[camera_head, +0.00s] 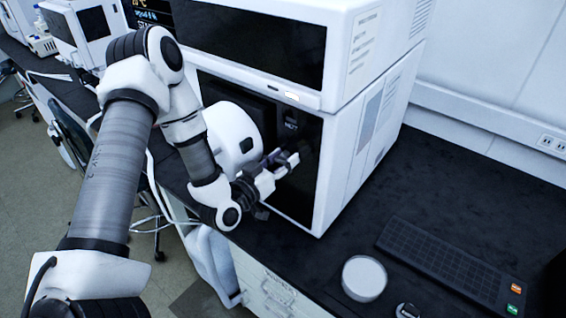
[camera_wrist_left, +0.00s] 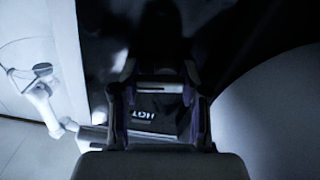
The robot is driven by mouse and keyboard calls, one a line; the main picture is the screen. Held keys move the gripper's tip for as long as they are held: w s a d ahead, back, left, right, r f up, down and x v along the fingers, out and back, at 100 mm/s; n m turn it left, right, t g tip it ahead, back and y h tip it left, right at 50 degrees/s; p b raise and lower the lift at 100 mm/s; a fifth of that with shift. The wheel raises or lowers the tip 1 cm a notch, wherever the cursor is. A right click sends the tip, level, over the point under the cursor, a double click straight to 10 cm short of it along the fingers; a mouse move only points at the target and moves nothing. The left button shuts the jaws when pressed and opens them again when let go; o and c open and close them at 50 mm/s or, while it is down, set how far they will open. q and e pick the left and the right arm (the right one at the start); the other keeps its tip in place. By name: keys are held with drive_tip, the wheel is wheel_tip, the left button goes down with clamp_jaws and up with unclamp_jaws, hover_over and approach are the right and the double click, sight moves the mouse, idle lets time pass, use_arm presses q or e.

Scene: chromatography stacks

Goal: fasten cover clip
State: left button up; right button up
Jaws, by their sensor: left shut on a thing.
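My left gripper (camera_head: 283,162) is at the dark front of the white chromatography unit (camera_head: 345,165), just below a small "HOT" label (camera_head: 291,126). The "HOT" lettering (camera_wrist_left: 143,115) shows upside down between the fingers. A rounded white part (camera_head: 232,136) of the unit is to the left of the gripper. It shows as a pale curve (camera_wrist_left: 275,130) at right in the wrist view. Whether the clip is seated cannot be told. My right gripper is not in view.
A dark keyboard-like panel (camera_head: 440,258) and a round white container (camera_head: 364,278) are on the black bench (camera_head: 420,190) at right. The bench front edge runs below my gripper. The bench right of the unit is mostly clear. Other white equipment (camera_head: 82,28) stands at upper left.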

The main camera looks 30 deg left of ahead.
use_arm(q)
drive_tip(key=n+b, duration=0.3)
drive_tip(key=n, duration=0.1)
drive_tip(key=shift+a, duration=0.1)
drive_tip(key=n+b, duration=0.2)
drive_tip(key=n, duration=0.2)
drive_tip(key=n+b, duration=0.3)
drive_tip(key=n, duration=0.1)
drive_tip(key=shift+a, duration=0.2)
drive_tip(key=shift+r+n+b, duration=0.15)
drive_tip(key=shift+n+b, duration=0.75)
drive_tip(key=shift+n, duration=0.8)
drive_tip(key=o, duration=1.2)
drive_tip(key=shift+a, duration=0.1)
drive_tip(key=shift+c, duration=0.2)
drive_tip(key=shift+r, duration=0.1)
